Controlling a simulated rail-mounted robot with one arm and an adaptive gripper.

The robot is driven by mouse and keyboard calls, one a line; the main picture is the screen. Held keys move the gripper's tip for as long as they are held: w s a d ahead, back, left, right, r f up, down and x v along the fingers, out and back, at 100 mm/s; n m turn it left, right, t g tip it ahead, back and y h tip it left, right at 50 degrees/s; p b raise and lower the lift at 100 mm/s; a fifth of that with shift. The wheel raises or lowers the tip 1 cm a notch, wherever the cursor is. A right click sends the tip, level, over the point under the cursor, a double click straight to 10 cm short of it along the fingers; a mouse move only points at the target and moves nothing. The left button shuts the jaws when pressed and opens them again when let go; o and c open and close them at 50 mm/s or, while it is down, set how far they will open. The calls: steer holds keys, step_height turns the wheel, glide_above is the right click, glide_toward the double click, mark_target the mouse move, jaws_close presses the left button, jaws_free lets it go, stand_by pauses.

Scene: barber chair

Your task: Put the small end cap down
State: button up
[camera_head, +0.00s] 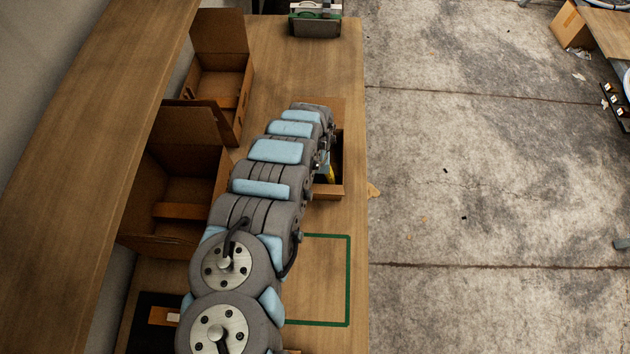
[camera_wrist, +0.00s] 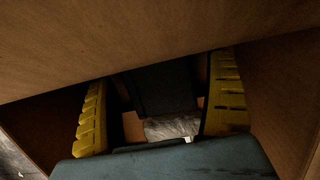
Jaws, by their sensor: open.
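My gripper (camera_head: 331,173) reaches into a small cardboard box (camera_head: 328,193) on the table, mostly hidden by my arm in the head view. In the wrist view its two yellow ribbed fingers (camera_wrist: 160,80) stand wide apart, inside brown walls. Between them are a dark block-like shape (camera_wrist: 163,88) and a pale grey mottled patch (camera_wrist: 172,127). I cannot tell whether either is the small end cap. No end cap can be clearly made out in the head view.
Two larger open cardboard boxes (camera_head: 165,235) (camera_head: 213,90) stand along the left. A green rectangle outline (camera_head: 348,280) marks the table in front. A grey-and-green item (camera_head: 315,22) stands at the far end. A wooden shelf (camera_head: 95,120) overhangs the left.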

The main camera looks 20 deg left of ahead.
mark_target(315, 176)
step_height(315, 176, up, 12)
steer(key=w+p, duration=0.1)
steer(key=shift+w+a, duration=0.3)
steer(key=shift+w, duration=0.05)
stand_by(0.4)
stand_by(0.5)
